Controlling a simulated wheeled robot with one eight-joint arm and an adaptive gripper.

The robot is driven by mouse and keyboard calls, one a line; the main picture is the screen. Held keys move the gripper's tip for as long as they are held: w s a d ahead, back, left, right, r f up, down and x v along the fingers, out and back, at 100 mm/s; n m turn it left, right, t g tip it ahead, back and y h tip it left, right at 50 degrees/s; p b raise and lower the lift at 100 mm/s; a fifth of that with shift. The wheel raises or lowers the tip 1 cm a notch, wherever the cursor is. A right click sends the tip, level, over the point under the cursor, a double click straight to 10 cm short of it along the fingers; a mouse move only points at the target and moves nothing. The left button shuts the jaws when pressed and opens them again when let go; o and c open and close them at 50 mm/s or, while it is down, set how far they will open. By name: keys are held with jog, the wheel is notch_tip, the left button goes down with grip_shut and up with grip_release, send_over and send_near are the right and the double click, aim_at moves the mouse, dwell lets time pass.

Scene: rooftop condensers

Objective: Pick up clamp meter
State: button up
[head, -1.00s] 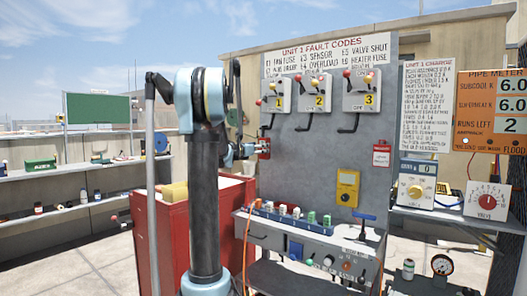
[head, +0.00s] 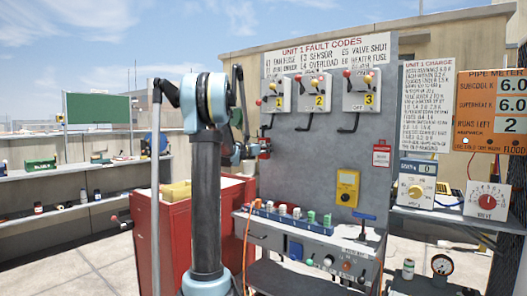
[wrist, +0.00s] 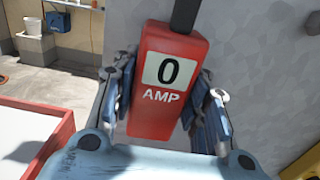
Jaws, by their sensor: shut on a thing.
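The clamp meter (wrist: 146,118) is red with a white display reading 0 and the word AMP. It fills the middle of the wrist view, with a dark bar rising from its top. My gripper (wrist: 163,85) has one finger against each side of the meter and is shut on it. In the head view, a small red part of the meter (head: 265,150) shows at the left edge of the grey panel, with my gripper (head: 250,153) beside it. The meter's jaws are out of the wrist view.
The grey fault-code panel (head: 333,165) stands close to the right of the meter. A red cabinet (head: 170,232) is below and left. A yellow meter (head: 347,187) hangs on the panel above a ledge with several coloured parts. Shelves (head: 75,172) stand far left.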

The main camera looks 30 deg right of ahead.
aim_at(262, 141)
jog(key=shift+r, duration=0.1)
jog(key=shift+r, duration=0.65)
notch_tip(262, 141, up, 2)
jog(key=shift+a+r, duration=0.15)
jog(key=v, duration=1.7)
jog(key=shift+a, duration=0.35)
jog(key=shift+s, duration=0.1)
